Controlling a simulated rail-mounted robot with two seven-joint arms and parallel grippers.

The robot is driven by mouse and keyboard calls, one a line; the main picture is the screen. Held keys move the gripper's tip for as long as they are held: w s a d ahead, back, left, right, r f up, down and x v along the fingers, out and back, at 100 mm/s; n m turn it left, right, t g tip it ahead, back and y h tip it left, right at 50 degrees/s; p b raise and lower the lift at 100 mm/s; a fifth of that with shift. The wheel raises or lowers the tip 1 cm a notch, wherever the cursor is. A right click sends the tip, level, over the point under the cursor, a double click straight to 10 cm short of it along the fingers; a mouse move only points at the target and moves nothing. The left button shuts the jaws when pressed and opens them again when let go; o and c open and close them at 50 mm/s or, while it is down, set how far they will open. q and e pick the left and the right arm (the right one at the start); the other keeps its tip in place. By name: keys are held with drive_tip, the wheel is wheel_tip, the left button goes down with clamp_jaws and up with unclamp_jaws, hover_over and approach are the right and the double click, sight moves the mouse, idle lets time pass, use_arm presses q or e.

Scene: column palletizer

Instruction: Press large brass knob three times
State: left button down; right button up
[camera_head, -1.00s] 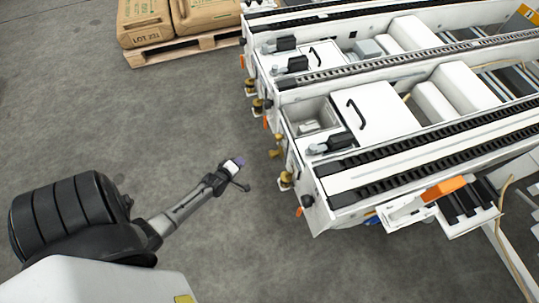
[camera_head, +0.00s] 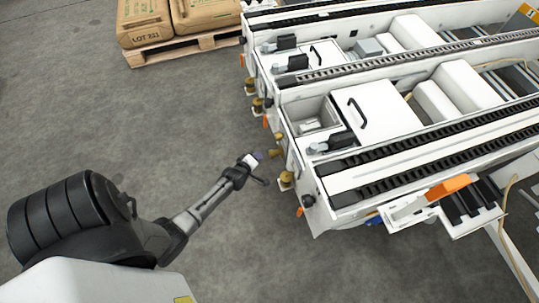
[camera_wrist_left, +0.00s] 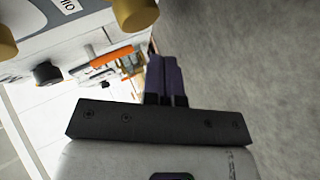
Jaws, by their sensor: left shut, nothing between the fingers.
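Several brass knobs stick out of the front of the white machine (camera_head: 300,185). One brass knob (camera_head: 276,153) is just right of my left gripper (camera_head: 258,155), and another brass knob (camera_head: 286,179) is lower right of it. I cannot tell for sure which is the large one. In the left wrist view a brass knob (camera_wrist_left: 137,12) shows at the top edge and another brass knob (camera_wrist_left: 5,44) at the left edge. My left gripper's purple fingers (camera_wrist_left: 166,75) are shut and empty, apart from both knobs. My right gripper is not in view.
An orange part (camera_head: 299,212) and a black knob (camera_head: 308,200) are low on the machine's front corner. A pallet (camera_head: 190,50) with brown sacks (camera_head: 205,14) stands at the back. The grey floor (camera_head: 150,120) left of the machine is clear.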

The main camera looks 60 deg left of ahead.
sight(274, 153)
use_arm(q)
drive_tip(key=shift+w+d, duration=0.2)
drive_tip(key=shift+w, duration=0.35)
idle(0.7)
idle(0.7)
drive_tip(key=shift+w, duration=0.1)
idle(0.4)
drive_tip(key=shift+w+d, duration=0.15)
drive_tip(key=shift+w, duration=0.15)
drive_tip(key=shift+w, duration=0.2)
idle(0.5)
